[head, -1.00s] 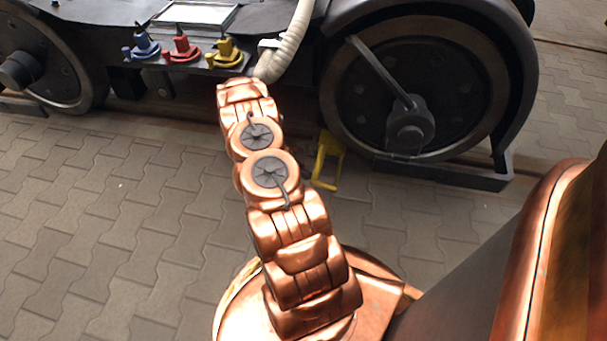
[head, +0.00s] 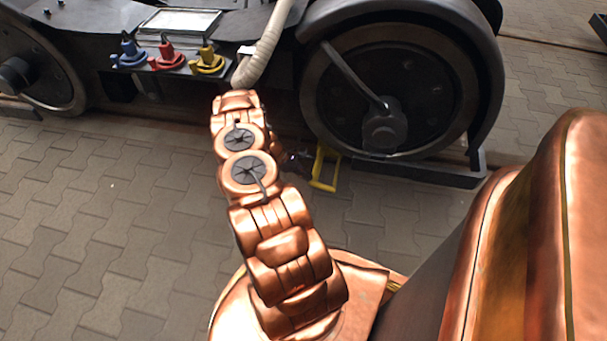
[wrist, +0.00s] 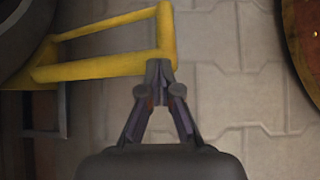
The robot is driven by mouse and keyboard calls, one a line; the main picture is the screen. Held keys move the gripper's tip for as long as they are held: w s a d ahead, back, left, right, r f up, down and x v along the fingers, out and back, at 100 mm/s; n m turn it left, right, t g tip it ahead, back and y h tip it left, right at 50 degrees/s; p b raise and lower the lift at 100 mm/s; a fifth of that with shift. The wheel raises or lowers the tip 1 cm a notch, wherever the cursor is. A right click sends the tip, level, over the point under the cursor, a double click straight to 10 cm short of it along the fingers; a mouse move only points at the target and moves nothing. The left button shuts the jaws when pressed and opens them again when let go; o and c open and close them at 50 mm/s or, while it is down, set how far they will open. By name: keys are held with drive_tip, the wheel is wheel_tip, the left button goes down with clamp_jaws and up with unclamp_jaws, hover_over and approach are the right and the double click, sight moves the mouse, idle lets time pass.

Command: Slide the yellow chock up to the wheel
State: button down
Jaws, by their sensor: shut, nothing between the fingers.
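The yellow chock (head: 326,168) is an open yellow frame on the paving, just left of the lower part of the right wheel (head: 388,95). In the wrist view the chock (wrist: 112,66) runs from the dark wheel (wrist: 22,28) at upper left to its upright end bar near the middle. My gripper (wrist: 159,68) is shut and empty, its fingertips at the lower corner of that end bar; I cannot tell whether they touch. In the head view my gripper (head: 300,160) is a dark shape beside the chock's left side, partly hidden by my arm.
Blue (head: 129,52), red (head: 167,55) and yellow (head: 208,60) handles sit on the bogie's side shelf, with a pale hose (head: 259,55) beside them. Another wheel (head: 38,62) stands at far left. The paving (head: 90,220) in front is clear.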

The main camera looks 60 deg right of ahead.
drive_tip(key=shift+s+a+f, duration=0.1)
drive_tip(key=shift+s, duration=0.05)
drive_tip(key=v, duration=1.2)
